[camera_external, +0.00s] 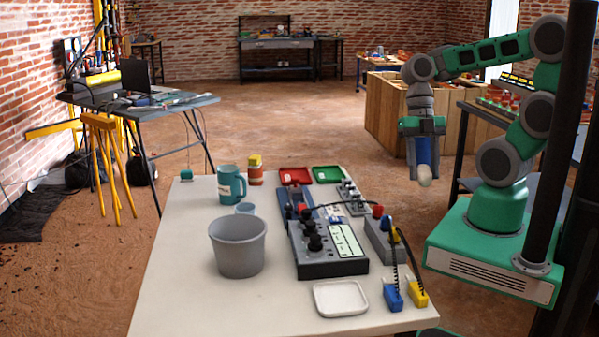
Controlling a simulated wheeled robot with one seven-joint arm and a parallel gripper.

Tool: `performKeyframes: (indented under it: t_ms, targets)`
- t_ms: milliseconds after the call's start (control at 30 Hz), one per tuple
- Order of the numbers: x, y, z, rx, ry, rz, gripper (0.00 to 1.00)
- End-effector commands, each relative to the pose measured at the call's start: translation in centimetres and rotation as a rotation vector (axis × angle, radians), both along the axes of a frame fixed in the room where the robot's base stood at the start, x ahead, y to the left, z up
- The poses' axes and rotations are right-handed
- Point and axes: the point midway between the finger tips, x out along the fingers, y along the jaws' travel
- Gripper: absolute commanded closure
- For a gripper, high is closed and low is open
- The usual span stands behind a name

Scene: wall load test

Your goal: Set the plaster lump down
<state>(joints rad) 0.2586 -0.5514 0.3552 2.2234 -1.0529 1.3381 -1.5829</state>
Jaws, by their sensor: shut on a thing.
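The plaster lump (425,178) is a small, pale, off-white piece at the lower end of my gripper (424,166). My gripper points down and is shut on it; the fingers hide its upper part. The lump hangs in the air to the right of the pale table, as seen in the picture, with wooden crates and floor behind it. Its exact height and distance from the table edge are hard to tell. On the table (180,285) are a white square dish (340,311), a red tray (296,177) and a green tray (327,175).
A grey bucket (238,250) stands at the table's left middle, near a teal mug (228,187). A test device (330,268) with black knobs fills the centre. Blue (393,298) and yellow (417,293) wired blocks stand at the front right. The front left is clear.

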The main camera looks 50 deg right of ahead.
Motion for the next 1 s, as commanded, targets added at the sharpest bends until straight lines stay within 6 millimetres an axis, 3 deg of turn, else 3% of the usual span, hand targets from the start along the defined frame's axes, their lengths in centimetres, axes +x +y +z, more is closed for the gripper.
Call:
performKeyframes:
  t_ms: [133,400,700,867,1000]
  targets:
    - [2.2,0.8,-1.3,0.001,0.003,0.035,1.00]
    - [8.9,2.7,-4.1,0.000,0.003,0.031,1.00]
    - [12.2,3.7,-8.5,0.000,0.002,0.029,1.00]
    - [13.1,3.9,-9.5,0.000,0.000,0.027,1.00]
    - [13.3,4.0,-11.6,0.000,0.003,0.027,1.00]
